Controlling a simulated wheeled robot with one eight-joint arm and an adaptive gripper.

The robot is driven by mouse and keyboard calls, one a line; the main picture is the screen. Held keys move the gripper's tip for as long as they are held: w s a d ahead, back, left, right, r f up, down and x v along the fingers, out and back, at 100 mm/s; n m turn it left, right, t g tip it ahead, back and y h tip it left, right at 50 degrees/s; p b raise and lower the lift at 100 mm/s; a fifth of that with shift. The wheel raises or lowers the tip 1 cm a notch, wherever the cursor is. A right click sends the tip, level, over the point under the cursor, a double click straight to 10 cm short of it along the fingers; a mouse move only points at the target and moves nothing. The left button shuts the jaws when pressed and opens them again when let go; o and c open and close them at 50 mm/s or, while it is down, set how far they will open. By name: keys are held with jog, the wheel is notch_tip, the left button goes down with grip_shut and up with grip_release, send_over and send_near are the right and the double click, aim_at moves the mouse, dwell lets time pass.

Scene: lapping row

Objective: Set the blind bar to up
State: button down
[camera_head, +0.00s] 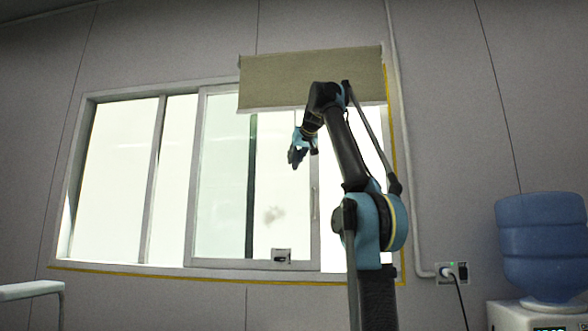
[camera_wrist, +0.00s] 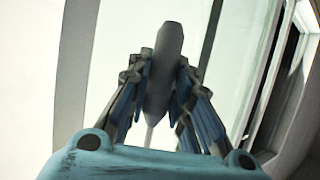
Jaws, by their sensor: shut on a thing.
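The beige blind (camera_head: 285,80) covers only the top right part of the window, its lower edge well above the sill. My gripper (camera_head: 297,155) is below the blind, in front of the glass. In the wrist view, my gripper (camera_wrist: 160,95) is shut on a grey tapered piece, which I take for the blind bar (camera_wrist: 166,50). The bar stands between the two fingers, its far end sticking out past them. A thin pale line runs from its near end. In the head view the bar is hard to make out.
The sliding window frame (camera_head: 198,180) and a small latch box (camera_head: 281,256) lie behind and below my gripper. A water cooler with a blue bottle (camera_head: 543,245) stands at the right, near a wall socket (camera_head: 452,272). A pale rail (camera_head: 30,290) is at lower left.

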jog(key=shift+r, duration=0.2)
dwell(0.3)
jog(key=c, duration=1.4)
grip_release()
jog(key=shift+w, duration=0.1)
jog(key=shift+d, duration=0.1)
jog(key=shift+s+d+r, duration=0.1)
jog(key=shift+s, duration=0.35)
jog(key=s+d, duration=0.1)
jog(key=s, duration=0.3)
jog(key=s+d, duration=0.1)
jog(key=s, duration=0.2)
jog(key=s+d, duration=0.1)
jog(key=s, duration=0.3)
jog(key=shift+s+d, duration=0.2)
jog(key=shift+s, duration=0.15)
